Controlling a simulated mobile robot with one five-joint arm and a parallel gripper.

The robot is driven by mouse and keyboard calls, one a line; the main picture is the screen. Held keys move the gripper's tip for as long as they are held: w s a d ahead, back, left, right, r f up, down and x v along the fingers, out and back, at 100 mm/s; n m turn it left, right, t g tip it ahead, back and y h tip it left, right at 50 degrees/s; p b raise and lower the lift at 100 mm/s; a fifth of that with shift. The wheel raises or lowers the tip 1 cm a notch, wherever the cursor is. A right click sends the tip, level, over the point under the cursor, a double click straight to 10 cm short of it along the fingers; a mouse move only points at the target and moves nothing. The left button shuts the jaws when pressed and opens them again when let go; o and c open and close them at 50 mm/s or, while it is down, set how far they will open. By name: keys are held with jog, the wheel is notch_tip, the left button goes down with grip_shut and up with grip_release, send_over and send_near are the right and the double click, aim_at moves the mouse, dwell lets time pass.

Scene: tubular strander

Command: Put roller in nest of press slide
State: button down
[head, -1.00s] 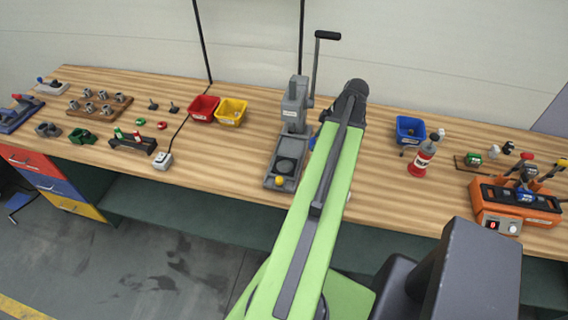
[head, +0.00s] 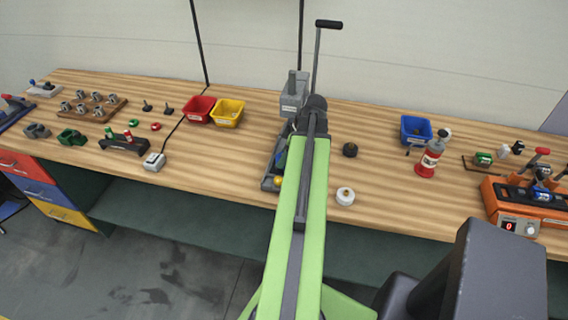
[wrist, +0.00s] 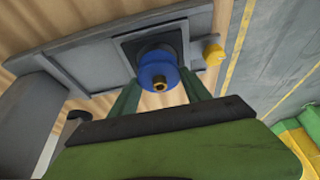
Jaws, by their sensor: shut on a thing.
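The roller (wrist: 158,77) is blue with a brass-coloured centre. In the wrist view my gripper (wrist: 160,92) is shut on it, with one green finger on each side. The roller overlaps the dark round nest (wrist: 150,49) in the grey press slide (wrist: 204,28); I cannot tell how much height is between them. A yellow knob (wrist: 214,53) sits at the slide's end. In the head view my arm covers the gripper and most of the slide; the grey press (head: 292,100) stands behind, its lever up. The knob shows at the slide's front (head: 278,181).
A white spool (head: 345,196) and a dark knob (head: 350,150) stand right of my arm. Red (head: 198,108) and yellow (head: 228,112) bins are left of the press, a blue bin (head: 415,131) right. The bench's front edge (head: 220,199) is close to the slide.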

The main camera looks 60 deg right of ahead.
notch_tip(320, 180, down, 2)
jog(key=shift+f+b, duration=0.1)
jog(key=shift+b, duration=0.25)
jog(key=shift+r, duration=0.3)
jog(key=shift+f, duration=0.15)
jog(key=c, duration=0.5)
grip_release()
